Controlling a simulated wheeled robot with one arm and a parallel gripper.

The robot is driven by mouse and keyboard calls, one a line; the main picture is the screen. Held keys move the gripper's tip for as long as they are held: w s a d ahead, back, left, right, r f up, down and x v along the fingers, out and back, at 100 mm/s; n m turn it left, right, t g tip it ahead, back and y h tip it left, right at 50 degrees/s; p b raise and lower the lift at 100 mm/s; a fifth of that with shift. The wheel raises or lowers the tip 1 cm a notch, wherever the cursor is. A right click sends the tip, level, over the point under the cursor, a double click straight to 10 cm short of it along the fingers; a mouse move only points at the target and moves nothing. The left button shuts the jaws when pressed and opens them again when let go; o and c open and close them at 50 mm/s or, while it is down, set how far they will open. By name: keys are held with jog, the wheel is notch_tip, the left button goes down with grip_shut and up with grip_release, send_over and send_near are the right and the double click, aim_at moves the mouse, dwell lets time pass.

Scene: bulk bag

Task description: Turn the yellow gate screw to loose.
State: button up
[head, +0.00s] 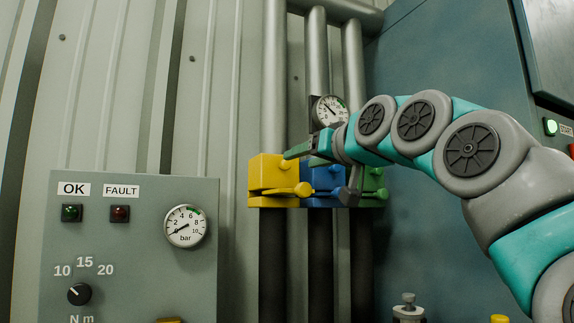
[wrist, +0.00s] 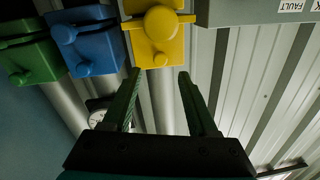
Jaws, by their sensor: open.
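A yellow block (head: 262,172) sits on the left pipe in the head view. A small yellow knob, apparently the gate screw (head: 285,163), sticks out near its top. A yellow lever with a round end (head: 303,189) lies below it. My gripper (head: 288,155) is at the upper part of the block, close to the knob. In the wrist view the picture is turned over: the knob (wrist: 160,61) shows just beyond and between my two open fingertips (wrist: 158,74). The lever's round end (wrist: 162,22) is above it. I cannot tell whether a finger touches the knob.
A blue block (head: 322,178) and a green block (head: 374,186) stand right beside the yellow one, with levers sticking out. A gauge (head: 330,110) is on the pipe behind my wrist. A grey panel (head: 130,260) stands at the left.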

aim_at(287, 164)
jog(key=p+x, duration=0.1)
jog(key=x, duration=0.5)
jog(key=shift+w+a, duration=0.15)
jog(key=shift+w, duration=0.05)
grip_shut()
dwell(0.4)
